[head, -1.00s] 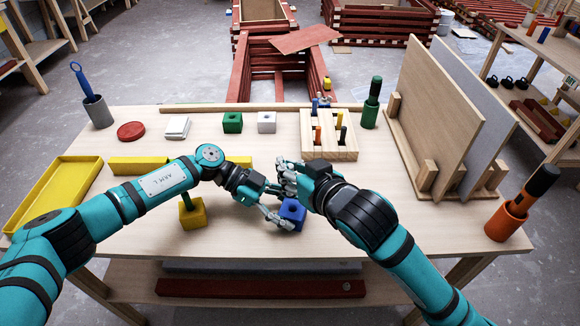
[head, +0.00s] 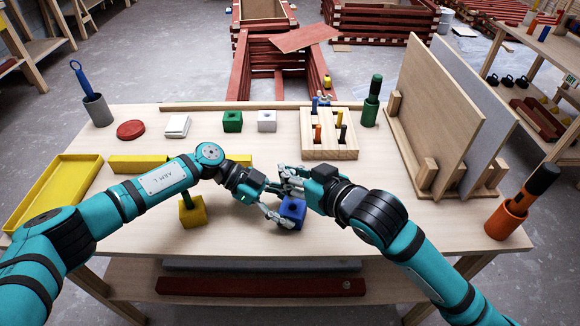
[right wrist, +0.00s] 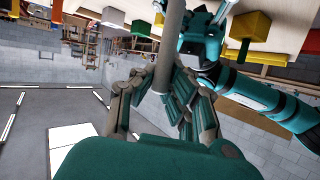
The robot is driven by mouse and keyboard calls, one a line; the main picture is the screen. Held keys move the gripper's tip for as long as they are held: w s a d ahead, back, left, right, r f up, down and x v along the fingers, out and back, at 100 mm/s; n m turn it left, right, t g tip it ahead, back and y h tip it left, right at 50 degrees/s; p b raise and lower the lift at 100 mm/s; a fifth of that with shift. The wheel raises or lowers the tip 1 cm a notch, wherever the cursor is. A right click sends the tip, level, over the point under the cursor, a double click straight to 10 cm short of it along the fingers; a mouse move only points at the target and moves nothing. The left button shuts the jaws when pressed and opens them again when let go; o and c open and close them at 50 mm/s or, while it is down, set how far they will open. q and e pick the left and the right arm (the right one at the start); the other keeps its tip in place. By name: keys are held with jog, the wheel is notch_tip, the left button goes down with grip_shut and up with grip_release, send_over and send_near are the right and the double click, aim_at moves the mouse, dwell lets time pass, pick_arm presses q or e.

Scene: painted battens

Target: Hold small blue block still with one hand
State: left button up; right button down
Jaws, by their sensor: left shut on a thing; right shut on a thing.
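The small blue block (head: 292,211) stands near the front middle of the table, with a dark hole in its top. My left gripper (head: 281,214) is the lower one and is shut on the block from the left. My right gripper (head: 284,180) is just above and behind the block. In the right wrist view my right gripper (right wrist: 160,92) is shut on a pale grey rod (right wrist: 168,45). The rod is hard to make out in the head view. I cannot tell whether it touches the block.
A yellow block (head: 192,213) with a green peg stands left of the blue block. Behind are a green block (head: 232,122), a white block (head: 267,121) and a wooden peg holder (head: 342,154). Upright boards (head: 425,120) and an orange cup (head: 507,220) stand right. The front right tabletop is clear.

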aim_at(293, 198)
jog(key=shift+d+f+n+g+y, duration=0.2)
jog(key=shift+f+n+g+y, duration=0.2)
jog(key=shift+f+n+y, duration=0.4)
jog(key=shift+f, duration=0.1)
jog(key=shift+f, duration=2.25)
dwell(0.4)
jog(key=c, duration=1.4)
grip_release()
jog(key=shift+o, duration=0.2)
jog(key=v, duration=1.2)
jog(key=shift+r, duration=0.15)
jog(key=shift+a, duration=0.1)
pick_arm(q)
jog(key=o, duration=1.6)
